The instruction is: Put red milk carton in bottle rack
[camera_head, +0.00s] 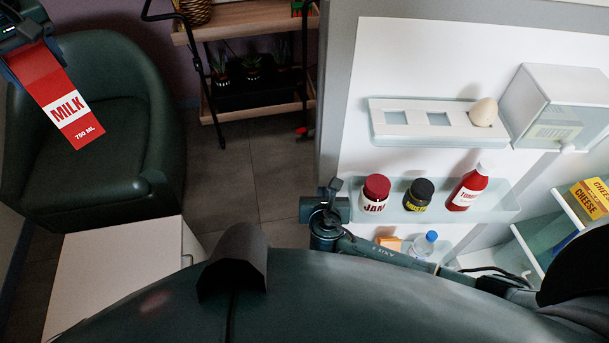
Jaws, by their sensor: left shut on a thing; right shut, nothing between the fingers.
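The red milk carton (60,98), with a white MILK label, is at the upper left in the head view. My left gripper (22,48) is shut on its upper end and holds it tilted, in front of the green armchair. The open fridge door at the right has a shelf (505,207) with jars and a red bottle. Below it is a lower rack (447,243) with a water bottle, partly hidden by my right arm. I cannot tell which one is the bottle rack. My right gripper (328,202) is shut and empty beside the door's left edge.
A jam jar (375,194), a dark-lidded jar (418,195) and a red bottle (467,190) fill much of the middle shelf. A water bottle (424,244) stands lower. An egg (484,112) sits in the upper holder. A white cabinet (115,265) is at lower left.

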